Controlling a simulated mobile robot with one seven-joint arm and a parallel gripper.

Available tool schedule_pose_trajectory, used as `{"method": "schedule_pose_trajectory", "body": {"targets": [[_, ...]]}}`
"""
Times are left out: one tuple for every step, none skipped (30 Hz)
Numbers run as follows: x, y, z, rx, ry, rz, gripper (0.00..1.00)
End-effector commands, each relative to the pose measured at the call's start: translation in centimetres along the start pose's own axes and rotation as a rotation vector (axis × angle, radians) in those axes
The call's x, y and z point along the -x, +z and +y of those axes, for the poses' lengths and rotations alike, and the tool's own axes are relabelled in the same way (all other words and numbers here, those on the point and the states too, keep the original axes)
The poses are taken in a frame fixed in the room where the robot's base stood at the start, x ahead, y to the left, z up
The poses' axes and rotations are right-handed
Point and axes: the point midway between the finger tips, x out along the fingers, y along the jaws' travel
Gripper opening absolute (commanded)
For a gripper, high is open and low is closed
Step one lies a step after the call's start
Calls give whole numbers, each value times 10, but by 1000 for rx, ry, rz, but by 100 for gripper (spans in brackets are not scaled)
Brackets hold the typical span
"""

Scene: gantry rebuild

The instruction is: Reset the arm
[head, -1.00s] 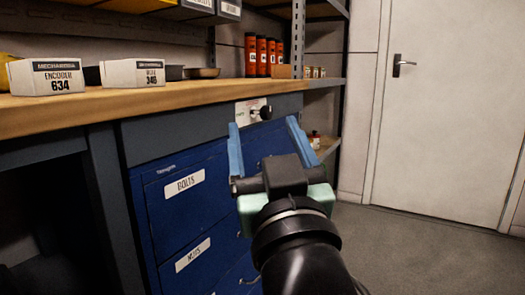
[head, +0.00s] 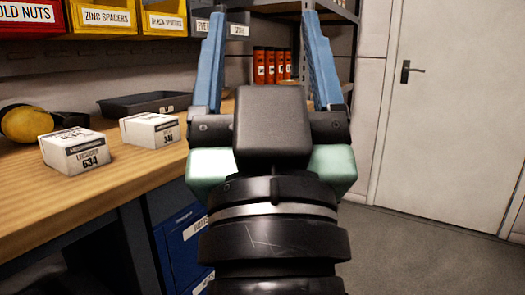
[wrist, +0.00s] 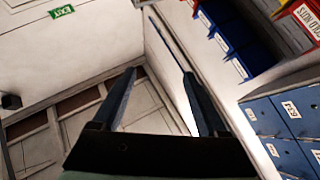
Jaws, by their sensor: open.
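My gripper (head: 267,65) is raised in the middle of the head view, its two blue fingers pointing up and spread apart. Nothing is between them. It stands in front of the shelving and the right end of the workbench, hiding part of both. In the wrist view my gripper (wrist: 160,85) is also open and empty, with the wall and ceiling beyond it.
The wooden workbench (head: 130,175) at left carries two white boxes, the encoder box (head: 75,150) and another box (head: 150,130), plus a black tray (head: 145,103). Bins (head: 105,17) hang above. Orange canisters (head: 270,65) stand behind. Floor (head: 420,250) near the door (head: 450,110) is clear.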

Motion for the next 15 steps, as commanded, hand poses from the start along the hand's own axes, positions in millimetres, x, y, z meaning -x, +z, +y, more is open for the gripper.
{"method": "schedule_pose_trajectory", "body": {"targets": [[-18, -39, -1, -4, 7, 37, 76], [-21, -54, -1, -7, 13, 59, 76], [-26, -73, -2, -9, 21, 87, 76], [-30, -84, -1, -10, 25, 97, 76], [-38, -88, 0, -10, 25, 91, 76], [-46, -97, 0, -9, 25, 89, 76], [-53, -104, 0, -9, 25, 89, 76], [-59, -111, 1, -9, 24, 89, 76], [-67, -120, 1, -9, 24, 89, 76], [-73, -127, 1, -9, 24, 88, 76], [-80, -134, 1, -9, 24, 88, 76], [-88, -143, 2, -9, 24, 88, 76], [-94, -150, 2, -9, 24, 88, 76], [-100, -157, 2, -9, 24, 88, 76], [-109, -166, 2, -9, 23, 87, 76]]}}
